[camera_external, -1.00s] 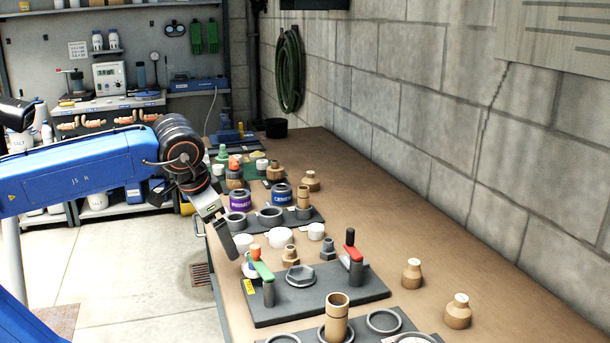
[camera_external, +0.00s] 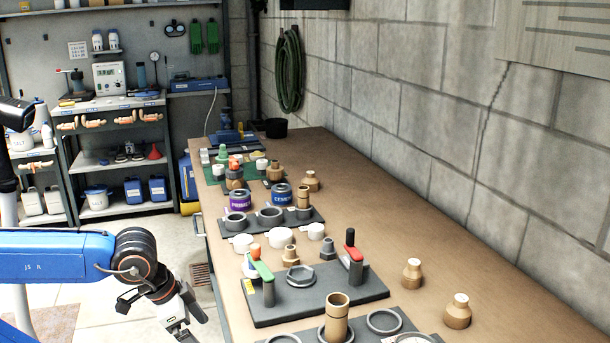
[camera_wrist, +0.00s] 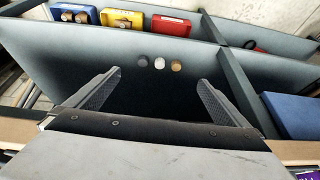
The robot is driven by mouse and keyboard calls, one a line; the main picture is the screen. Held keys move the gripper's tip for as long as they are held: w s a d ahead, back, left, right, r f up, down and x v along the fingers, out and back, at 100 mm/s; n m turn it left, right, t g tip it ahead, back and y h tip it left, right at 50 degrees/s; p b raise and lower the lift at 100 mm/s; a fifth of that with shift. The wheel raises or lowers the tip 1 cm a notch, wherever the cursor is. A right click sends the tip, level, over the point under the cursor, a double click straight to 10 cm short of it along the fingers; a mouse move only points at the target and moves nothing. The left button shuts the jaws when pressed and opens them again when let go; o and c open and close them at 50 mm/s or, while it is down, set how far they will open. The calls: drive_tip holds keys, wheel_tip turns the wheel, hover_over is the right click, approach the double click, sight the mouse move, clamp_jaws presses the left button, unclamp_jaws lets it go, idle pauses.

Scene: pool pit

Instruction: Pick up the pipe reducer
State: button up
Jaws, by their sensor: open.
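My gripper (camera_external: 192,330) hangs low, left of the bench's front edge in the external view. In the wrist view my gripper (camera_wrist: 158,85) is open and empty, its two fingers apart over a dark compartment. Three small round pieces stand close together on the compartment floor beyond the fingertips: a dark grey piece (camera_wrist: 142,61), a white piece (camera_wrist: 159,62) and a tan piece (camera_wrist: 176,66). On the bench, two tan tapered fittings with pale tops, one fitting (camera_external: 412,274) and a nearer fitting (camera_external: 457,311), look like reducers. I cannot tell which piece is the task's reducer.
Compartment walls (camera_wrist: 225,70) rise around my fingers. Red (camera_wrist: 171,25), yellow (camera_wrist: 122,19) and blue (camera_wrist: 290,114) boxes sit in neighbouring compartments. The bench (camera_external: 440,240) holds a dark plate (camera_external: 320,300) with red and green-handled clamps. The bench's right side is mostly clear.

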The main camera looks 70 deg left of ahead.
drive_tip(key=shift+s+d+f, duration=0.2)
drive_tip(key=shift+d+f, duration=0.35)
drive_tip(key=shift+f, duration=0.15)
drive_tip(key=c, duration=1.2)
drive_tip(key=shift+o, duration=0.2)
